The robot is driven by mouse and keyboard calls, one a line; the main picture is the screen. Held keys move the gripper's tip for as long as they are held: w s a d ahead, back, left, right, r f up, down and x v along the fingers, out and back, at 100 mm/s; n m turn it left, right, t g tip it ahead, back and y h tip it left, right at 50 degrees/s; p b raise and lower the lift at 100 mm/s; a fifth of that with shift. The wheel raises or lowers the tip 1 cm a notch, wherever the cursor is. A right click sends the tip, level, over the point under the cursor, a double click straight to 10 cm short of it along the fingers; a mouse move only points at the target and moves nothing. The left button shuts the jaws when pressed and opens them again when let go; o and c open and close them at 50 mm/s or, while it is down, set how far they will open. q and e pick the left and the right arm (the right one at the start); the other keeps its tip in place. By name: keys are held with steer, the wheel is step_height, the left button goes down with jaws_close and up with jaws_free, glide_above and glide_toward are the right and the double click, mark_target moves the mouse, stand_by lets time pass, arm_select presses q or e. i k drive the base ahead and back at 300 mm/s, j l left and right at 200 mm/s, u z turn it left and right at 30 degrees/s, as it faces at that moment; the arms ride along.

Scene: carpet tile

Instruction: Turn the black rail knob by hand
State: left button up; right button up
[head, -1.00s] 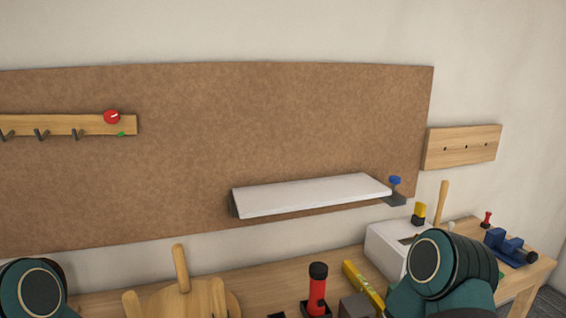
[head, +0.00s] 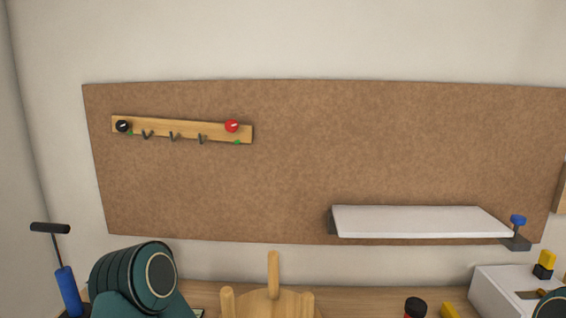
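The black knob (head: 123,126) sits at the left end of a wooden hook rail (head: 188,131) on the brown board. A red knob (head: 232,126) sits at the rail's right end, with several dark hooks between the two. Neither gripper's fingers show. Parts of my teal arms show at the lower left and the lower right corner, well below the rail.
A white shelf (head: 420,221) with a blue knob (head: 518,220) juts from the board at lower right. On the bench stand a wooden pegged piece (head: 273,276), a blue pump-like tool (head: 68,290) and a white box (head: 505,290). The space before the rail is clear.

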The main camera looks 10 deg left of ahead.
mark_target(121, 126)
steer(key=u, duration=1.35)
steer(key=i+j+u, duration=0.15)
steer(key=j, duration=0.2)
steer(key=i+j+u, duration=0.15)
steer(key=j, duration=0.15)
